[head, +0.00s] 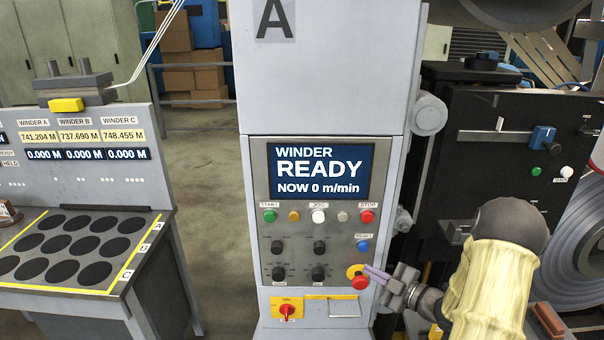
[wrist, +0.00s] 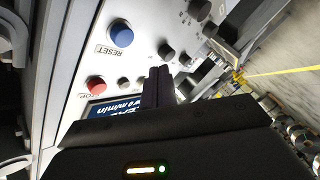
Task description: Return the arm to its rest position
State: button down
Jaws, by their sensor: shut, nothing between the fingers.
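My gripper (head: 376,272) is at the lower right of the winder's control panel in the head view. Its fingers are shut together with nothing between them. The fingertips are beside the red emergency button on its yellow base (head: 359,279); whether they touch it I cannot tell. In the wrist view the closed fingers (wrist: 158,86) stand in front of the panel, near the blue RESET button (wrist: 120,33) and the red STOP button (wrist: 95,84). My arm, with a pale yellow sleeve, comes in from the lower right.
The grey winder cabinet (head: 322,90) has a screen (head: 318,172) reading "WINDER READY NOW 0 m/min". Black machinery (head: 480,140) and a steel coil (head: 572,250) crowd the right. A desk with round black pads (head: 150,235) stands left. Open floor (head: 205,160) lies between desk and cabinet.

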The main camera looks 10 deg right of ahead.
jog(key=s+a+r+m+g+h, duration=0.1)
jog(key=s+a+m+g+h, duration=0.4)
jog(key=s+m, duration=0.3)
jog(key=s+a+r+m+g+h, duration=0.2)
jog(key=s+a+m+g+h, duration=0.3)
jog(key=s+m, duration=0.4)
jog(key=shift+s+a+r+g, duration=0.2)
jog(key=shift+s+a+g, duration=0.4)
jog(key=shift+s+a, duration=0.55)
